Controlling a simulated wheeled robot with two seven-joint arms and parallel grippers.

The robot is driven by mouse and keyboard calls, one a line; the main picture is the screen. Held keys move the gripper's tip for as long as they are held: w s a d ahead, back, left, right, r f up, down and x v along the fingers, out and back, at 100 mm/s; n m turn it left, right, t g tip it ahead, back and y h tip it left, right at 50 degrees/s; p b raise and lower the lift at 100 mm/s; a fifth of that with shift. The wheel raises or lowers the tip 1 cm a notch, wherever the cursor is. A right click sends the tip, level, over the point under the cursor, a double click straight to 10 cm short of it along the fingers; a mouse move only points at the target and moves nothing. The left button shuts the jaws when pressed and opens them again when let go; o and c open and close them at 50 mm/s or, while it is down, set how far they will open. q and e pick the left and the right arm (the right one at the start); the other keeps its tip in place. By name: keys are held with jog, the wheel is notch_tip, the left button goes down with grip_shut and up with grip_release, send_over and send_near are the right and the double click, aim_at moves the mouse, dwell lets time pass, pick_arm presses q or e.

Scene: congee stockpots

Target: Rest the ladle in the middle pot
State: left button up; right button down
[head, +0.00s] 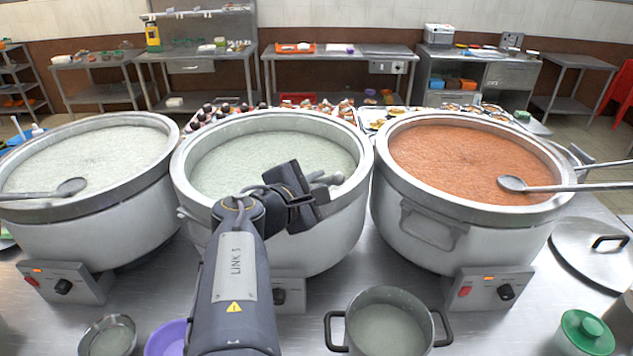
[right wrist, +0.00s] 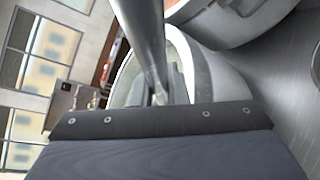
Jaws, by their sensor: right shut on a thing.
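The middle pot (head: 188,185) is a large pale pot of whitish-green congee, standing between two similar pots. My right gripper (head: 322,182) is over the front right part of its rim, with the wrist hiding some of the congee. In the right wrist view the gripper (right wrist: 160,92) is shut on the ladle (right wrist: 145,40), whose grey metal handle runs up out of the picture. The ladle's bowl cannot be made out in either view. A pot rim (right wrist: 200,70) shows just beyond the fingers. My left gripper is not in view.
The left pot (head: 90,225) holds pale congee and the right pot (head: 470,240) orange congee; each has a ladle lying across its rim. A small two-handled pot (head: 336,330), a purple bowl (head: 165,340) and a lid (head: 590,265) occupy the front counter. Food trays stand behind.

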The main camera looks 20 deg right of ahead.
jog(key=shift+f, duration=0.25)
dwell(0.6)
jog(key=c, duration=1.3)
grip_release()
jog(key=shift+c, duration=0.2)
